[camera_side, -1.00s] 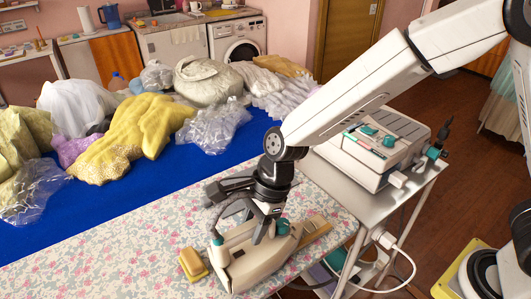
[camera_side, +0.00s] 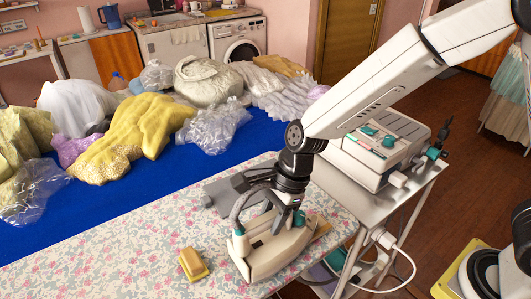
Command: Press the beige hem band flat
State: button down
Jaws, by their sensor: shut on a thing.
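My gripper (camera_side: 279,222) is shut on the handle of a cream iron with teal parts (camera_side: 268,255). The iron is low over the floral-covered board (camera_side: 110,262), near its right front part. I cannot tell whether its soleplate touches the cloth. A small piece of a tan strip, which looks like the beige hem band (camera_side: 322,229), shows just right of the iron. The rest of it is hidden behind the iron and gripper.
A yellow block (camera_side: 193,264) lies on the board left of the iron. A steam unit (camera_side: 385,148) stands on a metal cart at right. Garments, including a yellow one (camera_side: 135,133), and plastic bags lie across the blue cloth (camera_side: 165,172) behind. The board's left part is clear.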

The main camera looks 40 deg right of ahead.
aim_at(297, 215)
jog(key=shift+d, duration=0.35)
jog(key=shift+d, duration=0.1)
jog(key=shift+s+d+f, duration=0.1)
jog(key=shift+s+d, duration=0.05)
jog(key=shift+d, duration=2.3)
jog(key=shift+d, duration=0.2)
jog(key=shift+s+d, duration=0.15)
jog(key=shift+d, duration=1.9)
jog(key=shift+a, duration=0.15)
jog(key=shift+w+a, duration=0.2)
jog(key=shift+a, duration=2.2)
